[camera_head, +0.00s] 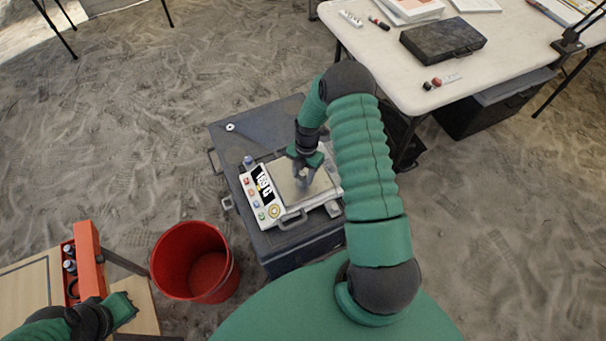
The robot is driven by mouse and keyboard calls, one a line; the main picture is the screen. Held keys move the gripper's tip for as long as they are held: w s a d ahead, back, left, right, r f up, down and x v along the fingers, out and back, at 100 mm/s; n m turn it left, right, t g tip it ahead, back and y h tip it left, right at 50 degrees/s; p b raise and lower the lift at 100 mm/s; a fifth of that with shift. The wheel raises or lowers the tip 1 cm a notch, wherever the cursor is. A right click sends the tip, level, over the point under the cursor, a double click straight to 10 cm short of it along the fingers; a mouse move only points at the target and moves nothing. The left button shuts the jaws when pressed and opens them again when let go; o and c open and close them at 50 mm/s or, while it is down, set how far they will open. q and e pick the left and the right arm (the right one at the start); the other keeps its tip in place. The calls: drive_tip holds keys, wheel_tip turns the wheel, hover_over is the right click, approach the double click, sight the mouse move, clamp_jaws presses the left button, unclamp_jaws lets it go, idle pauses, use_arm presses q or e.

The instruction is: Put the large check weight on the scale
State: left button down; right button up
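The scale (254,207) is a pale instrument with a lit display and coloured buttons, on top of a dark case. My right gripper (303,180) points down over its square metal plate (322,184). Something grey shows at the fingertips, low over or on the plate; I cannot tell whether it is the large check weight or only the fingers. A small grey-blue knobbed piece (248,162), like a weight, stands on the case beside the scale. My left gripper (128,303) is at the lower left by an orange box; its fingers are unclear.
The dark case (240,142) stands on sandy ground, with a small pale ring (230,127) on its lid. A red bucket (218,278) is left of it. The orange box (88,250) holds dark bottle-like items. A white table (400,75) with a black case (443,40) is upper right.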

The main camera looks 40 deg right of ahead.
drive_tip(key=o, duration=0.4)
drive_tip(key=shift+r, duration=0.1)
wheel_tip(320, 180, up, 12)
drive_tip(key=d+p, duration=0.1)
drive_tip(key=p, duration=0.1)
drive_tip(key=s+a+r+m+t, duration=0.1)
drive_tip(key=s+a+r+m, duration=0.2)
drive_tip(key=a+m, duration=0.3)
drive_tip(key=s+a+r+m+t+h, duration=0.1)
drive_tip(key=s+a+r+m, duration=0.2)
drive_tip(key=a+r+m, duration=0.2)
drive_tip(key=s+a+r+m+t, duration=0.1)
drive_tip(key=s+a+r+m, duration=0.2)
drive_tip(key=a+m, duration=0.6)
drive_tip(key=shift+s+r+m, duration=0.25)
drive_tip(key=shift+r+m, duration=0.35)
drive_tip(key=shift+r, duration=0.5)
drive_tip(key=shift+d, duration=0.1)
